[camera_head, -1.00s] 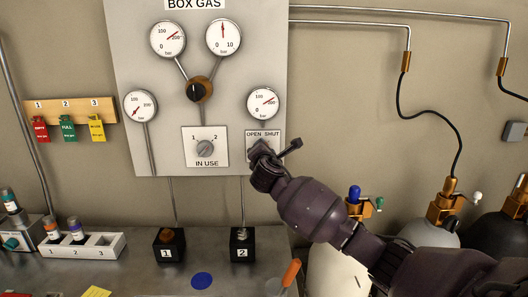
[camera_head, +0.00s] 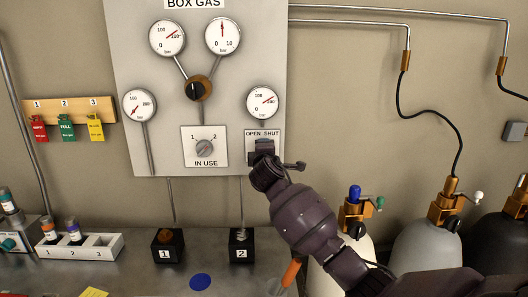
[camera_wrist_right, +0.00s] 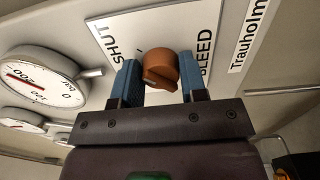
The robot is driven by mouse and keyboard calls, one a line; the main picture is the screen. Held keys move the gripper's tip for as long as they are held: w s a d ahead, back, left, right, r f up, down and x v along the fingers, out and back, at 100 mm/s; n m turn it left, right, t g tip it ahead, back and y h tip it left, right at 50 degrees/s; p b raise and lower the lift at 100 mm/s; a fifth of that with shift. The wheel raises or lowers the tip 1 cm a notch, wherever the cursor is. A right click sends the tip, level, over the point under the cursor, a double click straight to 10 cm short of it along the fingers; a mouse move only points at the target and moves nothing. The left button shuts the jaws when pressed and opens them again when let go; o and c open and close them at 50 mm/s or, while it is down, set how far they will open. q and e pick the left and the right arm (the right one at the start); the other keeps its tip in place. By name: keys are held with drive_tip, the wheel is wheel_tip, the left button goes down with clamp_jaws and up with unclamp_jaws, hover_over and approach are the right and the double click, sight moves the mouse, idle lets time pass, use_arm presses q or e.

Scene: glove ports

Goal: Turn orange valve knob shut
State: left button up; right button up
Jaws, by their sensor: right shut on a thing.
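The orange valve knob (camera_wrist_right: 161,69) shows in the right wrist view between the two blue fingertips of my right gripper (camera_wrist_right: 161,82). The gripper is shut on it. The knob sits on a white plate (camera_wrist_right: 104,29) lettered SHUT on one side and BLEED on the other. In the head view my right gripper (camera_head: 262,148) is at the panel's lower right, in front of the plate marked OPEN SHUT (camera_head: 263,134), and hides the knob. My left gripper is not in view.
A gauge (camera_head: 262,102) is just above the gripped plate. The IN USE selector (camera_head: 204,148) is to its left, and a black-and-orange regulator knob (camera_head: 199,89) is higher up. Below are black blocks 1 (camera_head: 168,246) and 2 (camera_head: 242,245). Gas cylinders (camera_head: 428,245) stand at right.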

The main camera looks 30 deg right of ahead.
idle(0.5)
drive_tip(key=o, duration=0.9)
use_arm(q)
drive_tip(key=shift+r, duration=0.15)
use_arm(e)
drive_tip(key=shift+s, duration=0.1)
use_arm(q)
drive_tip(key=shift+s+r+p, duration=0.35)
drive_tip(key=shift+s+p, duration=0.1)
drive_tip(key=shift+p, duration=0.75)
use_arm(e)
drive_tip(key=v, duration=1)
drive_tip(key=shift+s, duration=0.25)
drive_tip(key=shift+a, duration=0.15)
